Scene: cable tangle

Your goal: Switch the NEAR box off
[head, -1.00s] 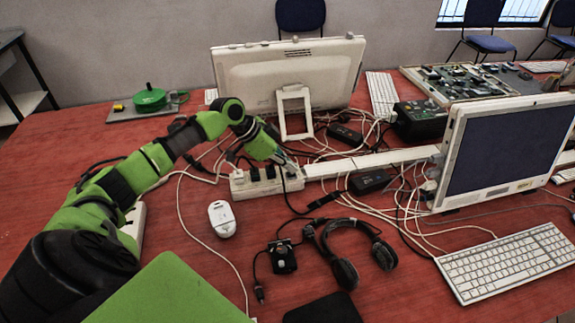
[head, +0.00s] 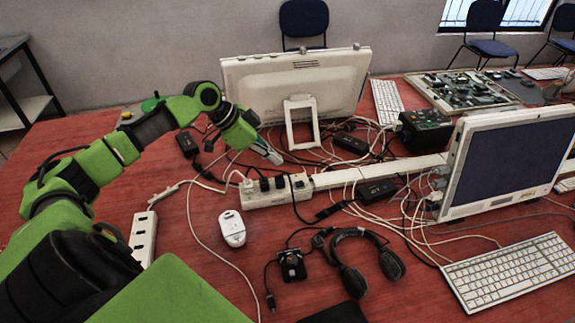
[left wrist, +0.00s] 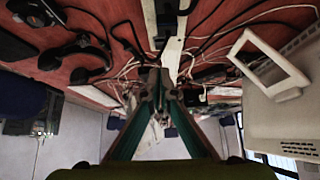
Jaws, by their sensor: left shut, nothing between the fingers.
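A white power box (head: 250,200) with several black plugs lies in the middle of the table, joined to a long white trunking. A second white socket box (head: 143,238) lies nearer and to the left, beside my left arm, with no plugs seen in it. I cannot tell the switch state of either box. My left gripper (head: 275,159) is shut and empty, just behind the plugged box in the picture and apart from it. Its closed fingers (left wrist: 160,78) also show in the left wrist view. My right gripper is not in view.
Loose cables cross the table around the plugged box. A white mouse (head: 232,228), a headset (head: 355,262) and a small black device (head: 291,265) lie in front of it. A monitor (head: 297,85) stands behind, another (head: 510,160) at right.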

